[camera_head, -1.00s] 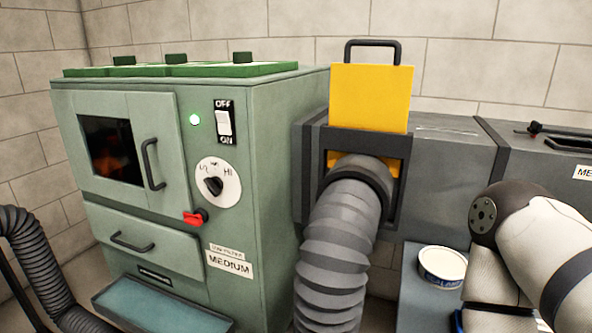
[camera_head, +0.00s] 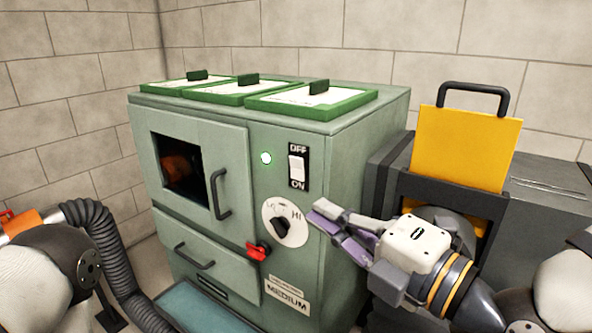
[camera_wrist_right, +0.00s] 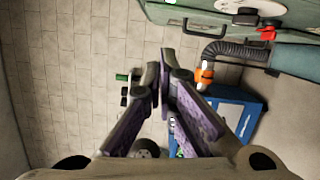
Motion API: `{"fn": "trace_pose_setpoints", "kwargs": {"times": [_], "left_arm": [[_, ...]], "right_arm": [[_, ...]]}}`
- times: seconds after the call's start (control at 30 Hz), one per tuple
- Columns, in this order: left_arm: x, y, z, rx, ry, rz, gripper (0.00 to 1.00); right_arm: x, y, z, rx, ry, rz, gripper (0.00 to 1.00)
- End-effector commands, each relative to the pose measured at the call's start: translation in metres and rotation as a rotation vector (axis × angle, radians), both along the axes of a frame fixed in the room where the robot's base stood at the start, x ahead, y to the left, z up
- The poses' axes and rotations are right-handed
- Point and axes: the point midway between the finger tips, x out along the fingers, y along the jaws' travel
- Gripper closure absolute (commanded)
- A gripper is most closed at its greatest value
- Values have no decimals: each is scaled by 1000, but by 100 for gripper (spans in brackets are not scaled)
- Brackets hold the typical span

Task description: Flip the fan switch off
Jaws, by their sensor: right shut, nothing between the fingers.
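The white rocker switch (camera_head: 297,167) sits on a black plate marked OFF above and ON below, on the front of the green cabinet (camera_head: 340,160). I cannot clearly tell which way it is tipped. My right gripper (camera_head: 318,214) is shut and empty, in front of the cabinet's right side, below and slightly right of the switch, near the dial (camera_head: 282,226). Its fingers also show in the right wrist view (camera_wrist_right: 162,82). The switch is not visible there. My left arm shows at the lower left, but its gripper is out of view.
A red knob (camera_head: 258,251) sticks out below the dial. The door handle (camera_head: 219,194) and drawer handle (camera_head: 194,256) protrude. A yellow plate (camera_head: 466,148) stands in the grey duct at right. A black hose (camera_head: 108,250) runs at left. A blue container (camera_wrist_right: 228,112) shows in the wrist view.

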Motion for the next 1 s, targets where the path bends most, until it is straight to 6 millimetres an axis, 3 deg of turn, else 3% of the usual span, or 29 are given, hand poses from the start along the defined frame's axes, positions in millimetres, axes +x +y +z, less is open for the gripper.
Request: {"fn": "trace_pose_setpoints", "kwargs": {"times": [0.17,0.63,0.8,1.0], "left_arm": [[-4,0,-4,0,14,0,0],[-21,0,-21,0,76,-1,0],[-23,0,-23,1,83,-1,0],[-24,0,-24,1,85,-1,0]], "right_arm": [[6,4,-3,-2,7,-1,100],[80,67,-1,1,8,0,100],[101,47,4,3,6,-4,100],[109,41,7,0,3,-1,100]]}}
